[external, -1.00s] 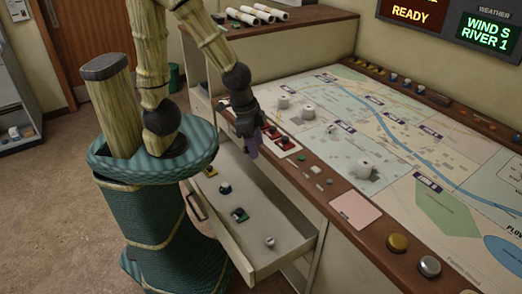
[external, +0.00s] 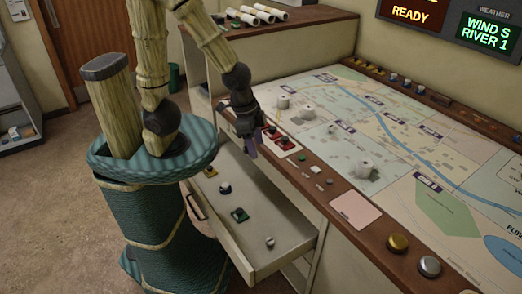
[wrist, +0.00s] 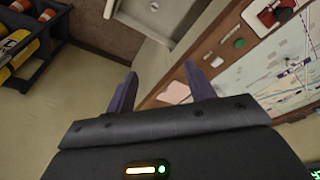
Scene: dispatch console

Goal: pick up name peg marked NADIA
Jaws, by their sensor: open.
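No lettering can be read on any small piece, so I cannot tell which one is the NADIA peg. The open drawer (external: 262,262) holds several small pieces: a dark one with a pale top (external: 224,188), a green and dark one (external: 239,214) and a small whitish one (external: 270,241). My gripper (external: 251,148) is above the drawer's back end, beside the console edge. In the wrist view my gripper (wrist: 160,85) has its two purple fingers apart with nothing between them. A corner of the drawer (wrist: 145,22) shows at the top there.
The console's wooden edge (external: 315,203) carries red switches (external: 285,142), buttons and a pink card (external: 355,209). White cylinders (external: 365,168) stand on the map. White rolls (external: 262,13) lie on the cabinet behind. The wrist view shows a dark rack (wrist: 48,35) at left and open floor.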

